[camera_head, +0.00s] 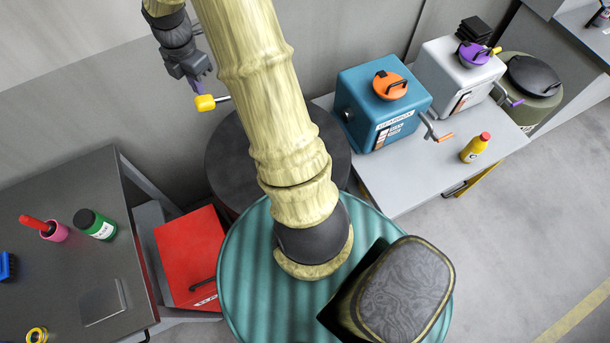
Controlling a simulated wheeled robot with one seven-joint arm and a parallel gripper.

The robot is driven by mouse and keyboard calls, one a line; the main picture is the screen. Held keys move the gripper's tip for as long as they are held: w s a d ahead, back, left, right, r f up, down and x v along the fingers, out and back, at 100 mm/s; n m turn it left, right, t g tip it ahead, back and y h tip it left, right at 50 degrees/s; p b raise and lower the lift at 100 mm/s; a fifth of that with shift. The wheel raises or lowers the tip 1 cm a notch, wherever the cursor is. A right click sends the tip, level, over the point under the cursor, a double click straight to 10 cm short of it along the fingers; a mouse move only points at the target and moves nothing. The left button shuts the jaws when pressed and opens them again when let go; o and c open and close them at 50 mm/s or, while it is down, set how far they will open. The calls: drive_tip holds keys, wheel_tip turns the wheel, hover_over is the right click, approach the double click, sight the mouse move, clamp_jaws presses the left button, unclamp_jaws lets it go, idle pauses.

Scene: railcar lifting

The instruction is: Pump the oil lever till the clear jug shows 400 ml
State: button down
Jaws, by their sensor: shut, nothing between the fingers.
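A lever with a yellow grip (205,103) on a thin metal rod sticks out to the left from behind my arm; the rod's other end is hidden. My gripper (198,86) is shut and empty, its fingertips just above the yellow grip. I cannot tell whether they touch it. A dark round drum (226,165) stands below the lever, partly covered by my arm. I do not see the clear jug; the space behind my arm is hidden.
A blue box (365,83) with an orange lid and a white box (440,62) with a purple lid stand on a grey table at right, with a yellow bottle (475,148). A red toolbox (190,250) and dark workbench (70,185) are at left. Floor at right is clear.

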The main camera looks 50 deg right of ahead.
drive_tip(key=shift+r+p, duration=1.5)
drive_tip(key=shift+r, duration=0.55)
drive_tip(key=shift+f, duration=0.1)
drive_tip(key=shift+s+a+f+b, duration=0.1)
drive_tip(key=shift+a+f+b, duration=0.05)
drive_tip(key=shift+b, duration=0.15)
drive_tip(key=s+a+f+m+t+b, duration=0.1)
drive_tip(key=s+a+f+m+b, duration=0.4)
drive_tip(key=s+f+m+b, duration=0.1)
drive_tip(key=s+a+f+m+t+b, duration=0.1)
drive_tip(key=s+a+f+m+b, duration=0.4)
drive_tip(key=s+m+b, duration=0.4)
drive_tip(key=s+f+m, duration=0.1)
drive_tip(key=m, duration=0.3)
drive_tip(key=shift+t, duration=0.3)
drive_tip(key=shift+f, duration=0.1)
